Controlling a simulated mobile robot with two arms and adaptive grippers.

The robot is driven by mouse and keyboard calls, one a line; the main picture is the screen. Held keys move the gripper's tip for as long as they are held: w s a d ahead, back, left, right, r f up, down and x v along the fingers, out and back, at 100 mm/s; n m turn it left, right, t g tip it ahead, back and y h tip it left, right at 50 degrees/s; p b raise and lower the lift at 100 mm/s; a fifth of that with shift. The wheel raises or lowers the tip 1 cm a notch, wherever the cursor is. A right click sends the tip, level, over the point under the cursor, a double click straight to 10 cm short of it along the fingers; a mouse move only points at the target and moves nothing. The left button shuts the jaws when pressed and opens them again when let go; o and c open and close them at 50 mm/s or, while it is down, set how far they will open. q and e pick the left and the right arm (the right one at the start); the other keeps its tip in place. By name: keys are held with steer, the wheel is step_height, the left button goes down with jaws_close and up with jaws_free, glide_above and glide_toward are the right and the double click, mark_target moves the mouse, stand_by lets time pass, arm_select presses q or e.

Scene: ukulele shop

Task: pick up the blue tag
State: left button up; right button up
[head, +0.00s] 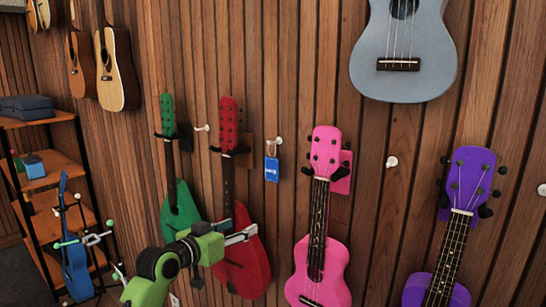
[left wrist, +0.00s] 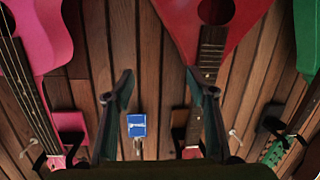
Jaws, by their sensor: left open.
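The blue tag (head: 271,169) hangs from a white peg on the wooden wall, between the red ukulele (head: 246,262) and the pink ukulele (head: 318,262). My left gripper (head: 241,230) is open and empty, in front of the red ukulele's body, below and left of the tag in the head view. In the left wrist view the tag (left wrist: 137,125) shows between the two open fingers (left wrist: 158,74), nearer the left one, apart from both. My right gripper is not in view.
A green ukulele (head: 178,205) hangs left of the red one and a purple ukulele (head: 450,235) hangs at right. A grey-blue ukulele (head: 403,50) hangs above. A shelf (head: 52,164) stands at left beside a blue ukulele (head: 73,262). Bare wall surrounds the tag.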

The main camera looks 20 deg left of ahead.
arm_select(q)
steer(key=s+d+r+m+t+h+p, duration=0.1)
steer(key=s+r, duration=0.1)
steer(key=r, duration=0.7)
steer(key=s+d+r+m+t+h+p, duration=0.1)
steer(key=s+d+r, duration=0.1)
steer(key=r, duration=0.6)
steer(key=p, duration=0.2)
glide_toward(271, 162)
steer(key=x, duration=0.4)
steer(key=shift+w+r, duration=0.15)
steer(key=shift+r, duration=0.1)
steer(key=shift+w+d, duration=0.2)
steer(key=shift+w, duration=0.2)
steer(key=shift+w+p, duration=0.25)
steer(key=shift+p, duration=0.2)
steer(key=p+x, duration=0.2)
steer(key=x, duration=0.2)
steer(key=shift+d+f, duration=0.1)
steer(key=shift+f, duration=0.05)
steer(key=shift+w+d+f+p, duration=0.1)
steer(key=shift+w+p, duration=0.2)
steer(key=shift+w, duration=0.05)
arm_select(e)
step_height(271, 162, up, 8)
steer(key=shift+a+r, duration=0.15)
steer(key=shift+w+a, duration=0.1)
